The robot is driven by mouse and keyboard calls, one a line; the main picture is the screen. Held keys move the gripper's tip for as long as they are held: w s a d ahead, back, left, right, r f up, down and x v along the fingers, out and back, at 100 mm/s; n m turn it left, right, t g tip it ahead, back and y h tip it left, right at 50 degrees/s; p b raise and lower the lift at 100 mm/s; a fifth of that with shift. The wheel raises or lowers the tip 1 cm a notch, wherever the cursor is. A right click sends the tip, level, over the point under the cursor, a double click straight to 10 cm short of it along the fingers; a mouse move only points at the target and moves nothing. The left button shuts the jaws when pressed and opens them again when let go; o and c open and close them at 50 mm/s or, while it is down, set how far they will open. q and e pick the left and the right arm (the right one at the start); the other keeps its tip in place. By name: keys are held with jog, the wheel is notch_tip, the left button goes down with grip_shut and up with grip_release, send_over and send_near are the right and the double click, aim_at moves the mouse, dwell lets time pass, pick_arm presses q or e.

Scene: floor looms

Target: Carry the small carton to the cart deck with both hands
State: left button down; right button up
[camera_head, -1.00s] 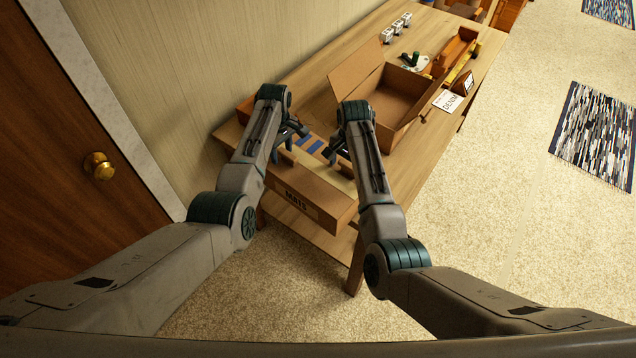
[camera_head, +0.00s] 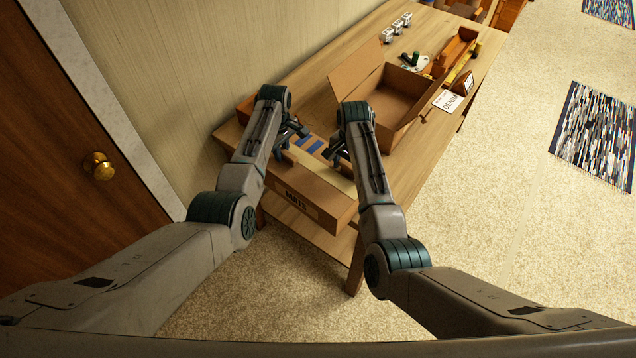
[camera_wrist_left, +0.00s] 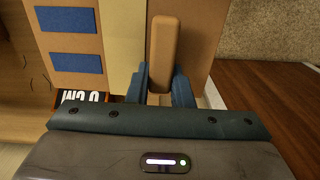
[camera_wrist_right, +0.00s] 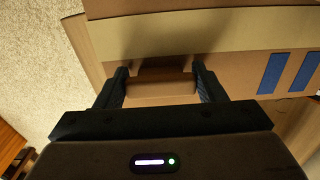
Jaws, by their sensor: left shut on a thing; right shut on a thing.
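The small carton (camera_head: 325,205), brown with a dark-lettered front label, pale tape and blue strips on top, is at the near end of the wooden table. My left gripper (camera_head: 290,143) is shut on a tan grip bar (camera_wrist_left: 163,50) on the carton's left side. My right gripper (camera_head: 338,153) is shut on a similar bar (camera_wrist_right: 160,90) on its right side. My arms partly cover the carton in the head view. I cannot tell whether its underside touches the table. No cart deck shows in any view.
A larger open carton (camera_head: 390,95) stands behind on the table (camera_head: 440,145), close to my right gripper. A lettered card (camera_head: 448,101) and small items lie beyond it. A wall and brown door (camera_head: 75,130) are left. Carpet (camera_head: 510,250) on the right is open, with patterned mats (camera_head: 595,135).

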pick_arm(q)
jog(key=shift+r, duration=0.2)
pick_arm(e)
jog(key=shift+r, duration=0.2)
